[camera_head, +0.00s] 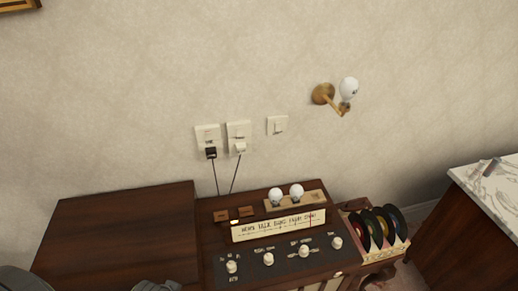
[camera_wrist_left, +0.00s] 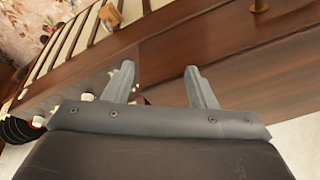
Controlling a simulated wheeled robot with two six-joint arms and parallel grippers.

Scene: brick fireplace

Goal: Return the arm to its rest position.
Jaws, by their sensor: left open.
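My left gripper (camera_wrist_left: 162,78) is open in the left wrist view, its two grey fingers apart with nothing between them. Dark brown wooden furniture lies beyond the fingers. In the head view only grey parts of my own arm show at the bottom left edge, and I cannot make out the fingertips there. My right gripper is not in view.
A wooden console (camera_head: 290,262) with knobs and two white bulbs stands against the wall. Left of it is a bare wooden top (camera_head: 120,232). Discs (camera_head: 378,228) stand in a rack at right. A marble-topped cabinet (camera_head: 490,185) is further right. A wall lamp (camera_head: 322,94) sticks out above.

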